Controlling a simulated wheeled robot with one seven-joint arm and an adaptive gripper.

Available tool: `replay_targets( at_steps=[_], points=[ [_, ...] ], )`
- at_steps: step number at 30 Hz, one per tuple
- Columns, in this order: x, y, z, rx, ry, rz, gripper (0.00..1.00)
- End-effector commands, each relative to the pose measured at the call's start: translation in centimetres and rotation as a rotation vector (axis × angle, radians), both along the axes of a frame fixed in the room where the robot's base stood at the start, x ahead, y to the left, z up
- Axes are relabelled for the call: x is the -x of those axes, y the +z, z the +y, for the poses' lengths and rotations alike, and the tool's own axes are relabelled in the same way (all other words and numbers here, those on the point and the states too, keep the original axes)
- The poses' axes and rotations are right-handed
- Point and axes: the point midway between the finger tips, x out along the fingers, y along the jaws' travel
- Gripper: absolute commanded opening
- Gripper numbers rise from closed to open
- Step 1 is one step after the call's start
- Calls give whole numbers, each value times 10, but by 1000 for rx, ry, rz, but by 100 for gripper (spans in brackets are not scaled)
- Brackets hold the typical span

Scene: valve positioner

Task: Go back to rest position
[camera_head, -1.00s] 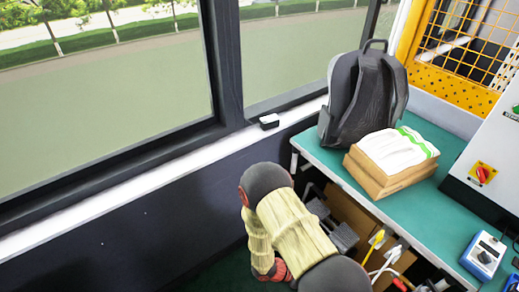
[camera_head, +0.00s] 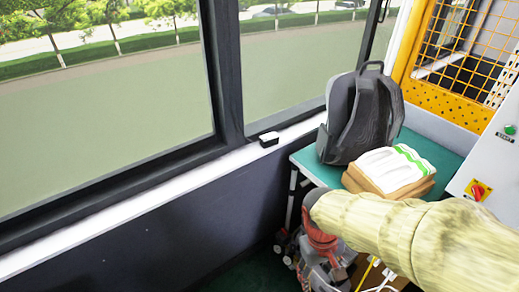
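My arm, in a pale yellow ribbed cover with a dark joint, reaches in from the right edge over the front of the green table (camera_head: 308,163). Its lower end hangs down in front of the table's left end. A red part of the wrist shows there, with grey and dark parts below it. I cannot make out the fingertips, so I cannot tell whether my gripper is open or shut. No valve or positioner shows clearly in this view.
A dark backpack (camera_head: 365,115) and a brown box (camera_head: 375,187) with a white packet (camera_head: 392,168) on top stand on the table. A grey cabinet with a red-and-yellow switch (camera_head: 478,190) stands right. A small object (camera_head: 269,139) sits on the windowsill. Floor to the left is clear.

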Motion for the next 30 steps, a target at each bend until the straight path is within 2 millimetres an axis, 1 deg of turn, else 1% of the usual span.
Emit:
replay_targets(
  at_steps=[1,5,8,12,16,18,22,29,30],
  points=[
    [1,19,1,-32,-36,-54,56],
    [5,60,3,-107,-116,-175,56],
    [10,91,1,-152,-163,-271,56],
    [15,134,-9,-183,-205,-410,56],
    [19,170,-19,-193,-230,-524,56],
    [21,183,-23,-195,-242,-563,56],
    [23,194,-29,-194,-260,-599,56],
    [23,194,-32,-190,-269,-597,56],
    [23,194,-31,-190,-269,-597,54]
  ],
)
